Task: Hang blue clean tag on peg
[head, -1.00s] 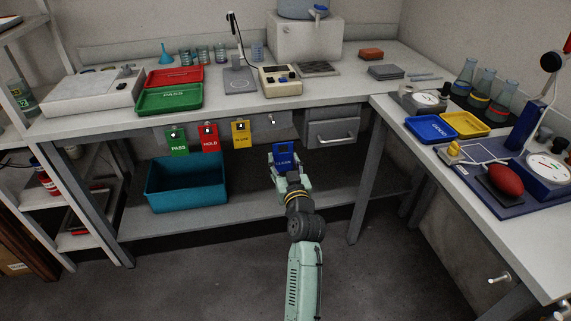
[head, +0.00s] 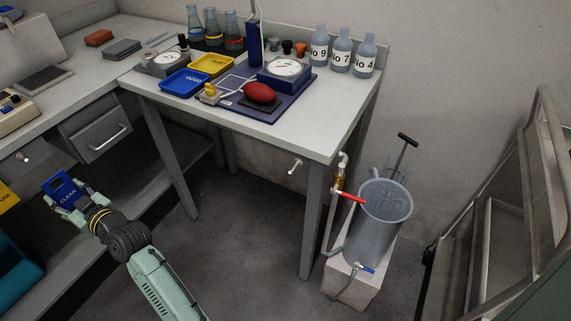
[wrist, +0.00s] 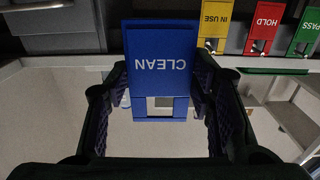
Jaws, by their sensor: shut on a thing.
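The blue CLEAN tag (head: 66,192) is held in my gripper (head: 70,199), in front of and below the bench edge at the left of the head view. In the wrist view the tag (wrist: 160,55) stands between the two dark fingers (wrist: 162,105), its lettering upside down and a window in its lower part. A bare peg (head: 24,157) sticks out of the bench front, up and left of the tag and apart from it. A second bare peg (head: 294,166) is on the right table's front edge.
A drawer (head: 97,138) is right of that peg. A grey tank (head: 378,225) stands beside the right table.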

